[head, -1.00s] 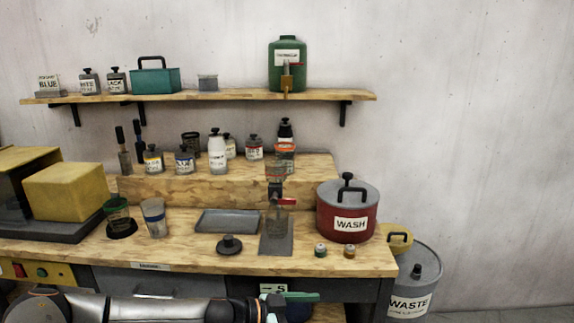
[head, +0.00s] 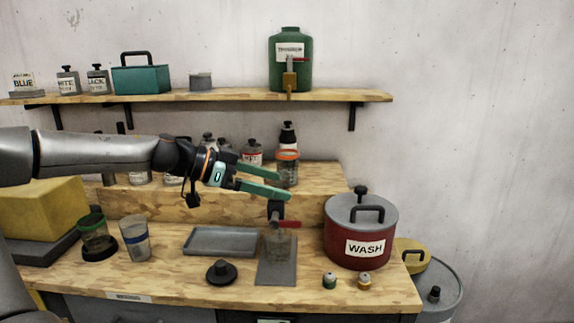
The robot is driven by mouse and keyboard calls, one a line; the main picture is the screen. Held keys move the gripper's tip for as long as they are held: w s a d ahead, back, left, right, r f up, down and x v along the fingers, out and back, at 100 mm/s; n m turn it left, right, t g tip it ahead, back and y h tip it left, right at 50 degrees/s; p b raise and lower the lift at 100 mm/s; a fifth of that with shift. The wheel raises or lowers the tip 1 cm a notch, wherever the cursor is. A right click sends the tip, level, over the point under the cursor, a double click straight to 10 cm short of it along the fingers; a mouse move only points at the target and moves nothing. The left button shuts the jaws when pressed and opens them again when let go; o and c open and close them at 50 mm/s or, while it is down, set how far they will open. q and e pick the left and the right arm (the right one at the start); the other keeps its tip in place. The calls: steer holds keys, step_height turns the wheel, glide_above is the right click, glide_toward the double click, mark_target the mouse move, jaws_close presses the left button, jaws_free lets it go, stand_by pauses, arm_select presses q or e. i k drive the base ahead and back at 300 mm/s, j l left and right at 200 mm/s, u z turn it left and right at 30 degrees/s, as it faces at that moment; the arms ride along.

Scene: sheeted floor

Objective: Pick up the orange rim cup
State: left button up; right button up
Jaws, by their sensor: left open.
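The orange rim cup (head: 288,168) is clear with an orange band at its top. It stands upright on the raised wooden step at the back of the bench, in front of a white bottle with a black top. My left gripper (head: 284,187) reaches in from the left with its green fingers apart and pointing right. Its upper fingertip overlaps the cup's lower left side in the picture; I cannot tell whether it touches. Nothing is between the fingers. My right gripper is out of view.
Just below the fingers stands a dispenser with a red lever (head: 286,223) over a grey plate. A red WASH pot (head: 347,248) is to the right. A shelf (head: 220,97) runs above.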

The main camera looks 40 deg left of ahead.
mark_target(286, 160)
steer(key=i+j, duration=0.4)
steer(key=j, duration=0.15)
steer(key=i+j, duration=0.35)
steer(key=j, duration=0.2)
